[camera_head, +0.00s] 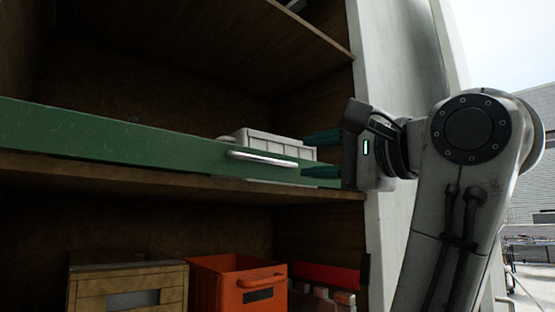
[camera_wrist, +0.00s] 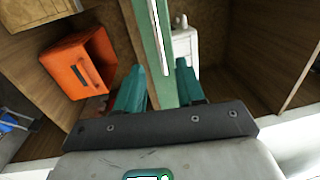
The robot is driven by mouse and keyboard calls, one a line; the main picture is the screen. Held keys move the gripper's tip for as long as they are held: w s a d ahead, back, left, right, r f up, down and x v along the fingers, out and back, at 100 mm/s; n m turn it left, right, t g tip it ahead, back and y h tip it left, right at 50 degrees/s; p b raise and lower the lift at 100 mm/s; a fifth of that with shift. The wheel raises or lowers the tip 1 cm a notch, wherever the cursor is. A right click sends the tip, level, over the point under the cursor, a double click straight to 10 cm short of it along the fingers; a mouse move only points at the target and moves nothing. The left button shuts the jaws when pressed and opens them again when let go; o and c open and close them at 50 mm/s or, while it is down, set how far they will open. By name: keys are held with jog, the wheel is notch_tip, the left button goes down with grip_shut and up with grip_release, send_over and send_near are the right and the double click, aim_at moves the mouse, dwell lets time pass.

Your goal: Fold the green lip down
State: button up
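The green lip (camera_head: 110,140) stands upright along the front edge of the middle shelf, with a white handle (camera_head: 262,158) on its face. In the wrist view the lip (camera_wrist: 145,40) runs away from me, with the handle (camera_wrist: 161,35) on it. My gripper (camera_head: 305,155) is at the lip's right end. Its two teal fingers are apart, one above the other in the head view. In the wrist view the gripper (camera_wrist: 160,66) has one finger on each side of the lip, with gaps visible. Exact contact cannot be told.
A light grey crate (camera_head: 270,139) stands on the shelf behind the lip. Below are an orange bin (camera_head: 215,290), a wooden box (camera_head: 90,293) and a red item (camera_head: 325,275). A pale upright panel (camera_head: 380,60) borders the shelves at right. The space before the lip looks clear.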

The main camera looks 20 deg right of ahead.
aim_at(273, 162)
jog(key=p+x, duration=0.3)
jog(key=x, duration=0.6)
grip_shut()
jog(key=shift+f, duration=0.1)
